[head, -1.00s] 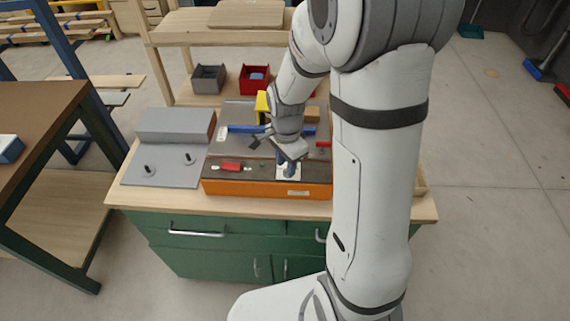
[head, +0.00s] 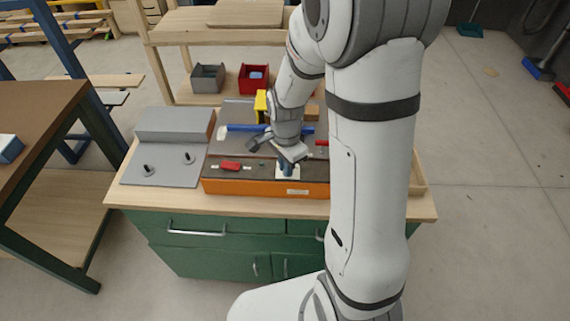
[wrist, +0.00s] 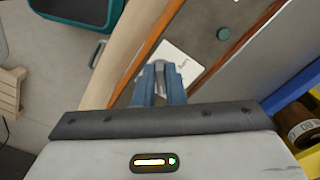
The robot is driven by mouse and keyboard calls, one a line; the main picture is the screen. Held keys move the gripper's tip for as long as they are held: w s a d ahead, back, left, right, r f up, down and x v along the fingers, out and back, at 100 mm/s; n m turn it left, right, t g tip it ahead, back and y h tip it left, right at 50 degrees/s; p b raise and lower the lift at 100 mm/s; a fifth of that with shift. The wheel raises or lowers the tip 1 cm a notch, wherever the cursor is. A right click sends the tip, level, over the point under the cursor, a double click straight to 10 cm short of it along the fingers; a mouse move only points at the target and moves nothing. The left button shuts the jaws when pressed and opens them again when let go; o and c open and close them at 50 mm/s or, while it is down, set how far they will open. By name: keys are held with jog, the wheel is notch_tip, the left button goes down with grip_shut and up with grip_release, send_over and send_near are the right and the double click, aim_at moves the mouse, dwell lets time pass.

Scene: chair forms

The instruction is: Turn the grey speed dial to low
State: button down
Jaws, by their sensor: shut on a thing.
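The machine with an orange front (head: 250,187) and a dark top stands on the workbench. A white plate (wrist: 184,60) with a dark mark lies on its top. My gripper (head: 286,170) points down at this plate. In the wrist view its two blue fingers (wrist: 160,84) are closed around a small grey piece, the speed dial (wrist: 160,67), which shows between the fingertips. The fingers hide most of the dial, and I cannot read its setting.
A red switch (head: 230,165) sits left of my gripper on the machine top. A green button (wrist: 223,33) shows beyond the plate. A grey panel with two black knobs (head: 160,172) stands at left. A yellow block (head: 261,105) and a blue bar (head: 245,128) are behind.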

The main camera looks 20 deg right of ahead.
jog(key=shift+n, duration=0.4)
jog(key=n+b, duration=0.1)
jog(key=n, duration=0.3)
jog(key=shift+s+d+n+b, duration=0.1)
jog(key=shift+n+b, duration=0.2)
jog(key=shift+b, duration=0.1)
jog(key=n+b, duration=0.1)
jog(key=n, duration=0.5)
jog(key=shift+d, duration=0.2)
jog(key=n+b, duration=0.1)
jog(key=n, duration=0.3)
jog(key=shift+d+n, duration=0.15)
jog(key=shift+n, duration=0.25)
jog(key=shift+d+n+b, duration=0.1)
jog(key=shift+n+b, duration=0.3)
jog(key=shift+n, duration=1.4)
jog(key=c, duration=1.5)
grip_release()
